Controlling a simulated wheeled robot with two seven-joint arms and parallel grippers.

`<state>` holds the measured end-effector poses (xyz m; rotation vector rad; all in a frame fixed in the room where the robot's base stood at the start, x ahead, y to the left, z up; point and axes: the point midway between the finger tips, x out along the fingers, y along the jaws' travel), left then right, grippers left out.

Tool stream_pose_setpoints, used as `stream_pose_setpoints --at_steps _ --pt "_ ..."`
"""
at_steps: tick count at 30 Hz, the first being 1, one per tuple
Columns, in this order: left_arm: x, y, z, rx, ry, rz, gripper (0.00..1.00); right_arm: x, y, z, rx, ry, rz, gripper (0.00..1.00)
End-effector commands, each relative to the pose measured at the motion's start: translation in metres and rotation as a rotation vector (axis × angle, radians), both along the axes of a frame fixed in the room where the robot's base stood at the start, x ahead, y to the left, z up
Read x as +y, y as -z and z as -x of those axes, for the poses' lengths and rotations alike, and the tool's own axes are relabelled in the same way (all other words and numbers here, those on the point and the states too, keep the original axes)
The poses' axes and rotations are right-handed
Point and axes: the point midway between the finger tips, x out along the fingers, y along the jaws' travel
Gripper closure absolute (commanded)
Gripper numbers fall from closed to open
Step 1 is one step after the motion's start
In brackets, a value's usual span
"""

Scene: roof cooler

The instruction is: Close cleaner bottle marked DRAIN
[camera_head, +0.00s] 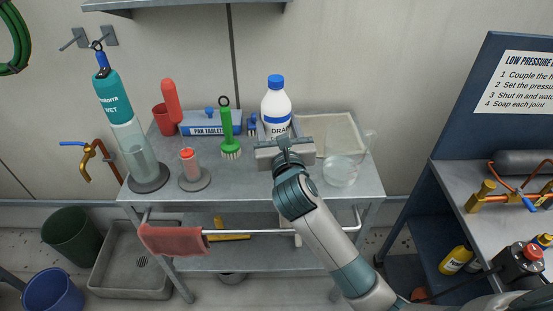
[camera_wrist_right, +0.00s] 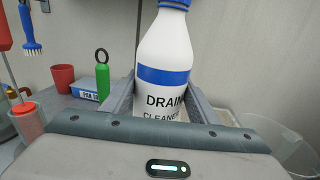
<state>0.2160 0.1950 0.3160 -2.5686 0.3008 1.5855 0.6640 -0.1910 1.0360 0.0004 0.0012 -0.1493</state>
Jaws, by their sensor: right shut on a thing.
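The white cleaner bottle (camera_head: 276,106) marked DRAIN stands upright near the back of the grey cart top, with a blue cap (camera_head: 276,81) on its top. In the right wrist view the bottle (camera_wrist_right: 166,58) shows its blue band and its cap (camera_wrist_right: 175,4) is cut off by the top edge. I cannot tell how tightly the cap sits. My right gripper (camera_head: 284,143) is shut on the lower body of the bottle, with one finger on each side of it in the right wrist view (camera_wrist_right: 164,103). My left gripper is not in view.
A green brush (camera_head: 228,130) and a blue PAN TABLETS box (camera_head: 205,124) stand left of the bottle. A clear jug (camera_head: 341,170) and a pale tray (camera_head: 335,131) are to the right. A shelf (camera_head: 190,5) hangs above. The cart's front middle is clear.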

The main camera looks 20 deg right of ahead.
Motion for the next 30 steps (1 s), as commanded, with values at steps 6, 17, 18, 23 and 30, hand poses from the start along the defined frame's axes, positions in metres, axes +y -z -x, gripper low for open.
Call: stream_pose_setpoints --at_steps 6,17,18,23,30 --pt "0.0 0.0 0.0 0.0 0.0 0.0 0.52 0.0 0.031 0.0 -0.001 0.0 0.002 1.0" --pt "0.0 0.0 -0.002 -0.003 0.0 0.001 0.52 0.0 0.05 0.0 -0.005 0.0 0.0 1.0" --pt "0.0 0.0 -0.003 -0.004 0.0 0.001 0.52 0.0 0.05 0.0 -0.005 0.0 0.0 1.0" --pt "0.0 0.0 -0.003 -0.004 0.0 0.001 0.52 0.0 0.051 0.0 -0.004 0.0 0.0 1.0" --pt "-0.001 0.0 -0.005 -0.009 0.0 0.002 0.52 0.0 0.074 0.0 -0.002 0.0 0.001 1.0"
